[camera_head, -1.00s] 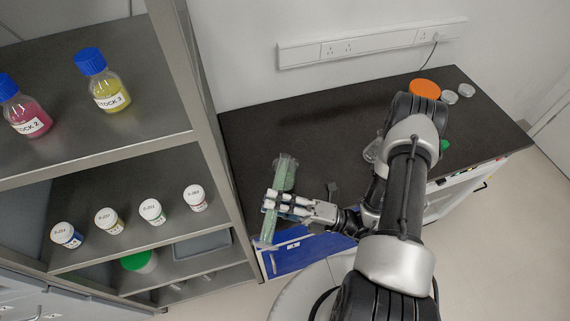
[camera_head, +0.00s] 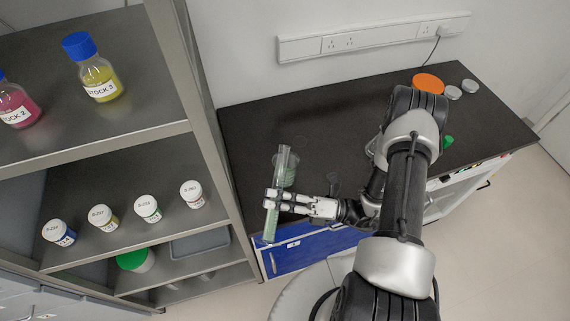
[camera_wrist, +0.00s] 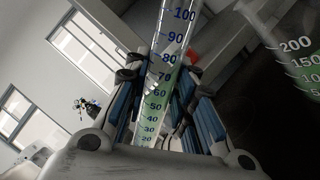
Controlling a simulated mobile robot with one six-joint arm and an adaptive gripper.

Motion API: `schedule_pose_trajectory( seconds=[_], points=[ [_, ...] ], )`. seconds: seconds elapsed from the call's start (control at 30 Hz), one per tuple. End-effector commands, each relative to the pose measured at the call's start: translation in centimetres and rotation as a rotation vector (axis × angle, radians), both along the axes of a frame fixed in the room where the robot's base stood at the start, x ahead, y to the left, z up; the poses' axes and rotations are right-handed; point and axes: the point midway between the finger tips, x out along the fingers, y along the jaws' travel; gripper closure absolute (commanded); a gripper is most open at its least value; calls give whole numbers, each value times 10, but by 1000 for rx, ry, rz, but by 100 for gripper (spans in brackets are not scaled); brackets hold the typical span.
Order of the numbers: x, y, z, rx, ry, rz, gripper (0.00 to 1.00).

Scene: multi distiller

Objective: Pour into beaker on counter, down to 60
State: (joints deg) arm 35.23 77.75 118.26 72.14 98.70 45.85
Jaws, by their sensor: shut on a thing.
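My gripper (camera_head: 281,199) is shut around a clear graduated cylinder with green liquid (camera_head: 271,223). The cylinder leans, and its upper end overlaps the beaker (camera_head: 291,174) on the counter in the head view; I cannot tell whether the rim touches it. The wrist view shows the cylinder (camera_wrist: 172,48) between the fingers. Its green liquid has a slanted surface around the 70 to 80 marks; the exact level is unclear. The beaker, with marks up to 200, also shows in the wrist view (camera_wrist: 296,60) at right, with green low down. No falling stream is visible.
The dark counter (camera_head: 320,115) is clear behind the beaker. An orange lid (camera_head: 428,83) and small pale lids lie at its far right. A metal shelf (camera_head: 190,90) with bottles and jars stands close on the left. A wall socket strip (camera_head: 375,38) runs behind.

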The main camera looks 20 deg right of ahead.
Motion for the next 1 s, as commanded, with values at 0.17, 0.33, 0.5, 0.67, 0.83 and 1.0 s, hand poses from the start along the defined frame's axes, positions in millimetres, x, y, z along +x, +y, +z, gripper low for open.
schedule_pose_trajectory(
  seconds=[0.17, 0.33, 0.5, 0.67, 0.83, 1.0],
  points=[
    [3, -1, 9, -24, -48, 1, 100],
    [14, -7, 23, -106, -207, 0, 100],
    [25, -13, 36, -229, -442, 1, 100],
    [27, -14, 39, -332, -639, 0, 100],
    [32, -17, 45, -428, -825, 2, 100],
    [33, -17, 73, -448, -864, 0, 100]
  ],
)
